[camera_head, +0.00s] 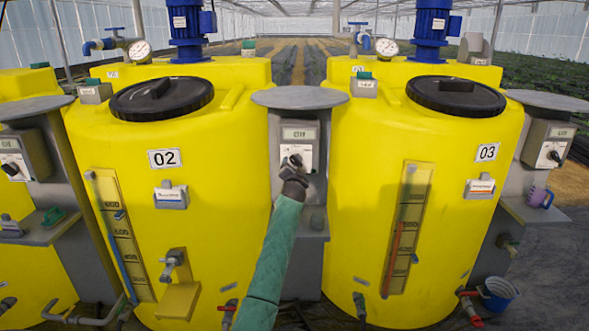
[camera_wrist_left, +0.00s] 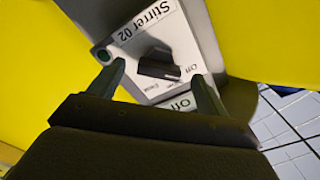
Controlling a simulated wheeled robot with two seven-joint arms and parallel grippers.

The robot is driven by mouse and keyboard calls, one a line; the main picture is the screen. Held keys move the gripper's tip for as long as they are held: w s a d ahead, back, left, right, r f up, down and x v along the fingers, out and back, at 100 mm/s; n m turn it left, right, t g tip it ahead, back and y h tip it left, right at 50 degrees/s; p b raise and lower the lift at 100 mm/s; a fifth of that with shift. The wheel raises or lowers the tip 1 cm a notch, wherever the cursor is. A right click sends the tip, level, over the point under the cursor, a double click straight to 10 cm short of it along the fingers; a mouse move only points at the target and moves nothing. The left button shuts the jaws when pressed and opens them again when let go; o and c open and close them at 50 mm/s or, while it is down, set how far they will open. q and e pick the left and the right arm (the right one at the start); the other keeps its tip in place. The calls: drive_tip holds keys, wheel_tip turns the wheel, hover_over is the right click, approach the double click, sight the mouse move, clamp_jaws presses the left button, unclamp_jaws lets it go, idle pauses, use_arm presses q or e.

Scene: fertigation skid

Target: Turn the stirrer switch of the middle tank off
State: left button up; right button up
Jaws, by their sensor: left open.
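The middle tank (camera_head: 200,225) is yellow and marked 02. A grey control box (camera_head: 301,133) on the post to its right carries a white switch panel. In the left wrist view the panel (camera_wrist_left: 184,42) reads "Stirrer 02" and "Off". Its black rotary knob (camera_wrist_left: 158,66) is in view between my fingers; I cannot tell which setting it points to. My left gripper (camera_head: 293,166) is in front of this panel, hiding part of the switch. It is open, with a fingertip on each side of the knob; contact is not clear. My right gripper is not in view.
Tank 03 (camera_head: 455,140) stands to the right, with another switch box (camera_head: 547,145) beyond it. A further switch box (camera_head: 22,156) is at the left. Small shelves hold a green clip (camera_head: 53,217) and a purple mug (camera_head: 540,197). Taps and pipes jut out low in front.

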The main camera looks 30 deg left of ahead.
use_arm(q)
drive_tip(key=v, duration=0.5)
drive_tip(key=shift+w+b, duration=0.1)
drive_tip(key=shift+b, duration=0.25)
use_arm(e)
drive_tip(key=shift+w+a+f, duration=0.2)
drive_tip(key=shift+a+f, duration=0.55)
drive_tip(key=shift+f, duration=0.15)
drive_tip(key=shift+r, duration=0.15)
